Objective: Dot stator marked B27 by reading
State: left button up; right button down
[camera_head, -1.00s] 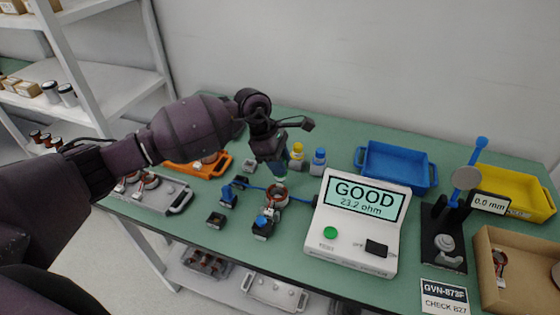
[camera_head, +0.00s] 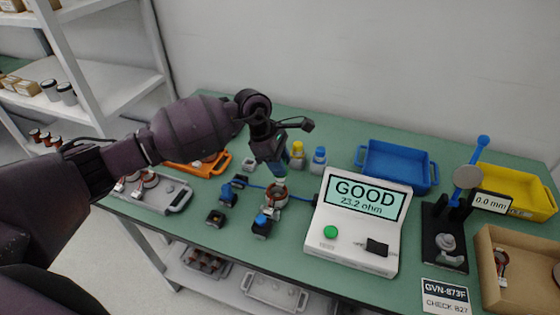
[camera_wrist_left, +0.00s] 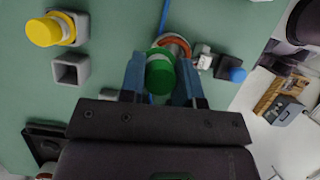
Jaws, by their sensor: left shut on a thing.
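My left gripper (camera_head: 274,166) is shut on a green dot marker, whose green body (camera_wrist_left: 160,74) shows between the blue fingers in the wrist view. It hangs just above the copper-wound stator (camera_head: 277,195), which stands between blue test leads. Whether the marker touches the stator is unclear, and no B27 mark is readable on it. The tester (camera_head: 350,262) reads GOOD, 23.2 ohm. A card (camera_head: 444,302) says GVN-873F, CHECK B27. A yellow marker (camera_head: 297,152) and a blue marker (camera_head: 319,160) stand behind. My right gripper is out of view.
An empty grey holder (camera_wrist_left: 71,70) is near the yellow marker. A blue tray (camera_head: 399,184), a yellow tray (camera_head: 535,211) and a cardboard box (camera_head: 489,247) are at the right, with a gauge stand (camera_head: 436,264) reading 0.0 mm. An orange tray (camera_head: 213,174) and a grey tray (camera_head: 176,203) are left.

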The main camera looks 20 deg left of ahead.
pick_arm(q)
jog(key=shift+f, duration=0.15)
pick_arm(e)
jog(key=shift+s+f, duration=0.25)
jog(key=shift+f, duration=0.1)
pick_arm(q)
jog(key=shift+f, duration=0.15)
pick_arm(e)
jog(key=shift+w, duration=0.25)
pick_arm(q)
jog(key=shift+r, duration=0.7)
jog(key=shift+r+p, duration=0.65)
jog(key=shift+r, duration=0.7)
jog(key=shift+r+p, duration=0.3)
jog(key=shift+r, duration=0.7)
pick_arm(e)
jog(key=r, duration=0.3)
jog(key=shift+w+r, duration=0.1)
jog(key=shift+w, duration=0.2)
